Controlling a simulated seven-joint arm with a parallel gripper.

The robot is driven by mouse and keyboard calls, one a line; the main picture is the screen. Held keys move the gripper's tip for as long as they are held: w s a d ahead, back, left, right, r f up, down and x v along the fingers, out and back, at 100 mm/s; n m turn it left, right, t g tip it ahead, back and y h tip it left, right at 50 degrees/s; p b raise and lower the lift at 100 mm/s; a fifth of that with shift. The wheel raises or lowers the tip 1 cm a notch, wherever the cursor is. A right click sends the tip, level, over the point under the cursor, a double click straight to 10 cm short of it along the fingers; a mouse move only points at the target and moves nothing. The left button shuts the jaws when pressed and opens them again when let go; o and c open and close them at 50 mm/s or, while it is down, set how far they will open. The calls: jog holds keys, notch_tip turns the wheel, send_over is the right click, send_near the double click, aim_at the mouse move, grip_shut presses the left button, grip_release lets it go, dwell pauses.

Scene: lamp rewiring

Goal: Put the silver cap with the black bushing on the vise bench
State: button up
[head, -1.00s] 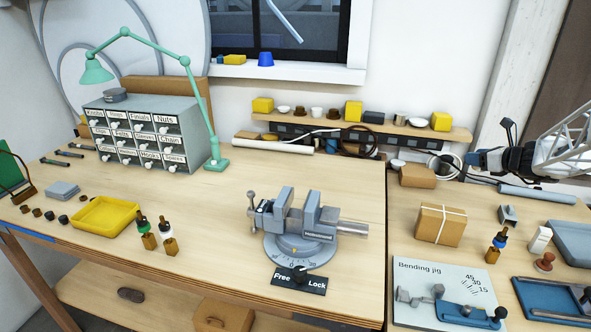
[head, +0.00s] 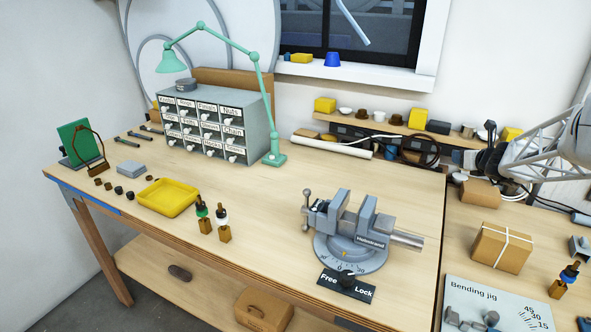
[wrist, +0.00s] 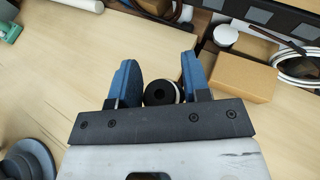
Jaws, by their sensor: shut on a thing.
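The vise bench (head: 265,190) is the large wooden bench, with the grey vise (head: 350,225) near its front right. My gripper (head: 472,160) is at the right of the head view, above the back right by the shelf. In the wrist view, my gripper (wrist: 158,90) has its blue fingers shut on a round black piece with a central hole and a pale rim, which looks like the silver cap with the black bushing (wrist: 160,92). The cap's side is mostly hidden, and I cannot make it out in the head view.
A cardboard box (wrist: 240,75) lies right of the fingers in the wrist view. The wall shelf (head: 375,125) holds several small items. The lamp (head: 272,160), drawer cabinet (head: 215,120) and yellow tray (head: 168,197) stand on the bench. Its middle is clear.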

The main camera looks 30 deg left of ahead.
jog(key=s+a+m+t+h, duration=0.1)
jog(key=s+a, duration=0.2)
jog(key=a, duration=1.1)
jog(key=s+a+m+h, duration=0.15)
jog(key=s+a, duration=0.25)
jog(key=a, duration=1)
jog(key=s+a+m+t+h, duration=0.1)
jog(key=s+a, duration=0.2)
jog(key=a, duration=1.1)
jog(key=s+a+r+m+h, duration=0.1)
jog(key=s+a+h, duration=0.1)
jog(key=s+a, duration=1.4)
jog(key=s+a+r+m+h, duration=0.1)
jog(key=s+a+m+h, duration=0.1)
jog(key=s+a, duration=1.4)
jog(key=s+d+f, duration=0.3)
jog(key=f, duration=0.2)
jog(key=shift+s+d, duration=0.4)
jog(key=shift+f, duration=2.5)
